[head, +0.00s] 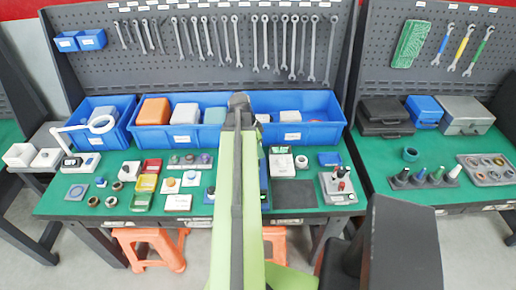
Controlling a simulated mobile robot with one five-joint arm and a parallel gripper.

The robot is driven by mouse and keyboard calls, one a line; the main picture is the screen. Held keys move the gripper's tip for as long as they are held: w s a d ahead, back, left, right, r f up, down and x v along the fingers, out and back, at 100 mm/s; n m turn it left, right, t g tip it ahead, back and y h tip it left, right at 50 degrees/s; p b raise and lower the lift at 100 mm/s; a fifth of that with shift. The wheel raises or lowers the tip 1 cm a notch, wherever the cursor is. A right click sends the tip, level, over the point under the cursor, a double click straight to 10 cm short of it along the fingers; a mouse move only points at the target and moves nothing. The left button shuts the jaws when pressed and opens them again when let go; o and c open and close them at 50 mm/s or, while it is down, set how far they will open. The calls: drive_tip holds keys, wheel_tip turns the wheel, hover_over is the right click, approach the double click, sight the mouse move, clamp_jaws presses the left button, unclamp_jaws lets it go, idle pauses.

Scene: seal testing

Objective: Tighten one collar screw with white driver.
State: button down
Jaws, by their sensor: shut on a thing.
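A row of upright drivers stands in dark holders on the right bench. The white driver (454,172) is at the right end of the row, beside a green one. No collar screw can be made out. A teal ring (410,154) lies behind the drivers, and a grey tray (489,169) of several rings is to their right. I cannot tell which part is the collar. My green arm rises through the middle of the view up to a dark joint. My gripper does not show, so what it holds is hidden.
The left green bench (330,211) is crowded with small trays, blocks and a grey fixture (338,187) with red and black knobs. Blue bins (163,135) line its back. Cases (387,117) stand behind the drivers. Orange stools (150,242) are below. The right bench's middle has some free room.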

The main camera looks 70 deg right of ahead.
idle(0.4)
wheel_tip(320, 180, up, 5)
drive_tip(key=p, duration=0.5)
